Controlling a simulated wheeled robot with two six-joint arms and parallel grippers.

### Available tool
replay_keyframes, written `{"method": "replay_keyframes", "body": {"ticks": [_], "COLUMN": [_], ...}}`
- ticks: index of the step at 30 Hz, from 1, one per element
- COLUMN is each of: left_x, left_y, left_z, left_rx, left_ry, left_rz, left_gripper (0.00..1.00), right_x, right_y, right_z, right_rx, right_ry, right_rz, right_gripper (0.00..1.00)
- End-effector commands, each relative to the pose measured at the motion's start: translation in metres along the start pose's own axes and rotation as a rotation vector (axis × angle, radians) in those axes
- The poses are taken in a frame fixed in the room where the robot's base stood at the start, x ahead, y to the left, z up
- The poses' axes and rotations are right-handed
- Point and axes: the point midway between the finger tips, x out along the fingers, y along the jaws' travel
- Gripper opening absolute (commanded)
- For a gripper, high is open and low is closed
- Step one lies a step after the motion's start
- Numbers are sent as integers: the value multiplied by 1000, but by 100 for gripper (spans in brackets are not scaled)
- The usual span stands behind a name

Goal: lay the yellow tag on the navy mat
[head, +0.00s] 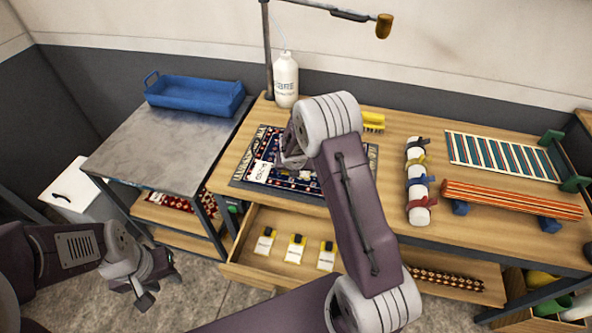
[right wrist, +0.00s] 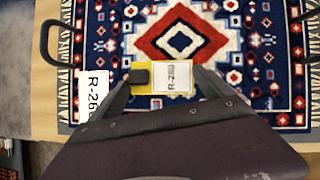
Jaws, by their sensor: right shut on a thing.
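In the right wrist view my right gripper (right wrist: 170,78) is shut on a yellow tag (right wrist: 150,101) with a white printed label. It holds the tag over a red, white and navy patterned rug (right wrist: 250,50). In the head view this gripper (head: 290,160) is above the rug (head: 262,143) on the bench, and its arm hides part of it. Whether the tag touches the surface is unclear. A white card (head: 262,171) lies at the left. My left gripper (head: 145,292) is empty and open, low at the left.
Below the rug an open drawer (head: 245,272) holds several yellow-topped tags (head: 295,249). A white bottle (head: 286,80) and a lamp post (head: 267,50) stand behind. A strapped white roll (head: 418,180) lies right. A blue tray (head: 195,97) sits on the grey table (head: 160,145).

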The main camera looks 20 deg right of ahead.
Motion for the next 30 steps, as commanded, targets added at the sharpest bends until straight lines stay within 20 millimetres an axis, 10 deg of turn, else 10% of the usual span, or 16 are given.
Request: {"method": "replay_keyframes", "body": {"ticks": [4, 5, 6, 15, 30], "left_x": [4, 3, 2, -4, -40], "left_y": [0, 0, 0, 0, 1], "left_z": [0, 0, 0, 0, -4], "left_rx": [0, 0, 0, 0, 0], "left_ry": [0, 0, 0, 0, 0], "left_rz": [0, 0, 0, 0, 0], "left_gripper": [36, 36, 36, 36, 36], "right_x": [3, 2, 2, -8, -116], "right_y": [0, 0, 0, 0, 0], "right_z": [-2, -1, -1, 2, 2], "right_rx": [0, 0, 0, 0, 1], "right_ry": [0, 0, 0, -2, -1], "right_rz": [0, 0, 0, 1, 1], "right_gripper": [53, 97, 100, 100, 100]}}
